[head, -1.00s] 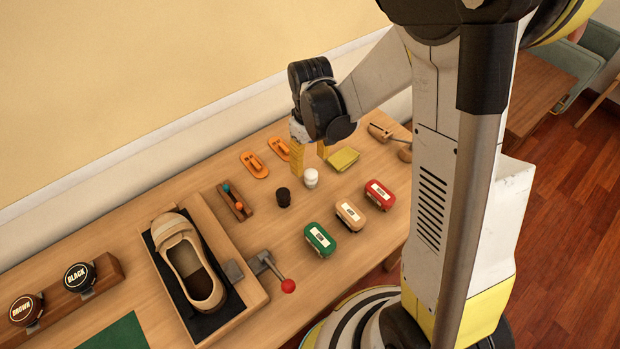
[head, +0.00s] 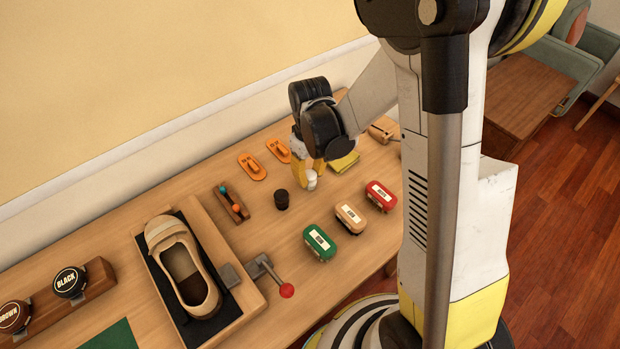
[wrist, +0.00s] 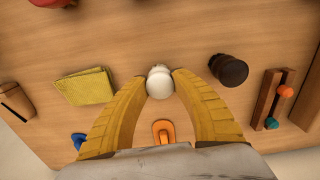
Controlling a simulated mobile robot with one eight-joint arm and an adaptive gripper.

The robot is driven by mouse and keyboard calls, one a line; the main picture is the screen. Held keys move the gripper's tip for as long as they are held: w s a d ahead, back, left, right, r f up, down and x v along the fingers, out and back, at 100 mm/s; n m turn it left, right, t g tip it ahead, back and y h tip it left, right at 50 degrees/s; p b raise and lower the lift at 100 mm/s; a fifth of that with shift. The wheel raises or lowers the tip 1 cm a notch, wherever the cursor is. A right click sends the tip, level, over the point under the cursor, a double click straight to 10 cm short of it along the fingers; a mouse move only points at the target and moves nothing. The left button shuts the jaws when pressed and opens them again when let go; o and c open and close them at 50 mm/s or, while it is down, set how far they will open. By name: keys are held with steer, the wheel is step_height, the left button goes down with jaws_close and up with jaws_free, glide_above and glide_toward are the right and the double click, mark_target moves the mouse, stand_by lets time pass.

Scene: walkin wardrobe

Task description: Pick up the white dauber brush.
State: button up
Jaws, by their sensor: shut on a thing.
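The white dauber brush (head: 311,181) stands upright on the wooden table. It also shows in the wrist view (wrist: 159,82), between the tips of my yellow fingers. My gripper (head: 309,176) is down at the brush and shut on it, with one finger touching each side. The brush appears to be still at table level; its lower part is partly hidden in the head view.
A dark brush (head: 281,200) stands just left. Green (head: 319,242), tan (head: 350,217) and red (head: 380,195) brushes lie in front. A yellow cloth (head: 344,162) and orange pieces (head: 253,167) lie behind. A shoe (head: 182,268) sits in a wooden tray further left.

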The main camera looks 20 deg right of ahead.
mark_target(310, 174)
steer(key=shift+r+p, duration=0.4)
steer(key=shift+r, duration=0.25)
step_height(310, 174, up, 3)
steer(key=shift+f+p, duration=0.1)
steer(key=shift+p, duration=0.7)
steer(key=d+r+p, duration=0.1)
steer(key=d+r, duration=0.1)
steer(key=d, duration=0.1)
steer(key=s+d+r+p, duration=0.1)
steer(key=d+r, duration=0.1)
steer(key=d, duration=0.2)
steer(key=s+d+r+p, duration=0.1)
steer(key=d+r, duration=0.1)
steer(key=d, duration=0.1)
steer(key=shift+s+d+r, duration=0.2)
steer(key=shift+s+r, duration=0.05)
jaws_close()
steer(key=shift+s+d+r+p, duration=0.1)
steer(key=shift+d+r+p, duration=0.1)
steer(key=shift+d+p, duration=0.25)
